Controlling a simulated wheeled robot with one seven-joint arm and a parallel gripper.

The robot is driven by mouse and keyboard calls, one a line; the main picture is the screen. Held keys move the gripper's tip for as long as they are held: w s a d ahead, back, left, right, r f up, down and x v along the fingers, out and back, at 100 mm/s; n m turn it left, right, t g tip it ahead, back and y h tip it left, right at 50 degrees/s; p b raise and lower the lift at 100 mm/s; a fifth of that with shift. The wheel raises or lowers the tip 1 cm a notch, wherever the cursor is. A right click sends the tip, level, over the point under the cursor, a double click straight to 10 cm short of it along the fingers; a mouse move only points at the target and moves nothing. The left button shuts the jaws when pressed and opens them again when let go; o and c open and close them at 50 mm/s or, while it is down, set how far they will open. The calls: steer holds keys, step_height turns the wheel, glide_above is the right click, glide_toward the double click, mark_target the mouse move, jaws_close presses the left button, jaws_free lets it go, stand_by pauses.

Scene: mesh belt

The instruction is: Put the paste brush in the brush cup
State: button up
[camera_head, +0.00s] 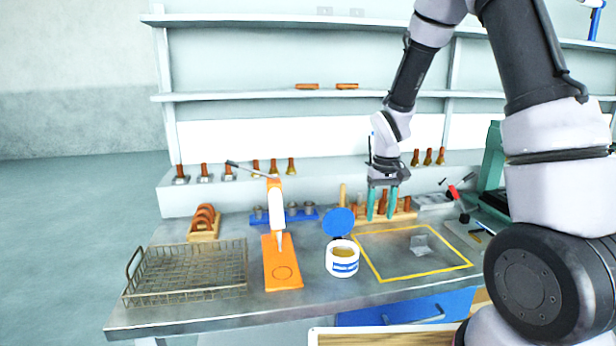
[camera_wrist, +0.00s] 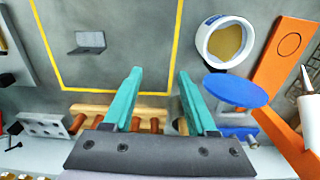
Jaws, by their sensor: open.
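My gripper (camera_head: 382,204) is open and empty, pointing down above the back of the bench, in front of a wooden rack of tools. In the wrist view its two teal fingers (camera_wrist: 157,100) are apart with nothing between them. A pale wooden handle (camera_head: 343,194) stands upright left of the gripper, behind the blue round lid (camera_head: 339,221); it may be the paste brush, but its lower end is hidden. A white tub of tan paste (camera_head: 342,260) stands open in front of the lid. I cannot make out which thing is the brush cup.
A yellow-outlined area (camera_head: 420,273) holds a small grey piece (camera_head: 420,244). Left of the tub are an orange stand (camera_head: 281,275) with a white nozzle and a wire basket (camera_head: 185,285). A blue rack (camera_head: 300,218) and a wooden tool rack (camera_head: 400,217) line the back.

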step_height(320, 180, up, 11)
steer(key=s+d+m+t, duration=0.2)
steer(key=s, duration=0.1)
steer(key=s+d+r+m+t+y, duration=0.1)
steer(key=s+r+m+t, duration=0.1)
steer(key=s+r, duration=0.6)
steer(key=s+d+r+m+t+y, duration=0.1)
steer(key=s+d+r+m+t, duration=0.1)
steer(key=s+r, duration=0.6)
steer(key=shift+d+r+t, duration=0.3)
steer(key=shift+r+t, duration=0.2)
steer(key=shift+r, duration=0.2)
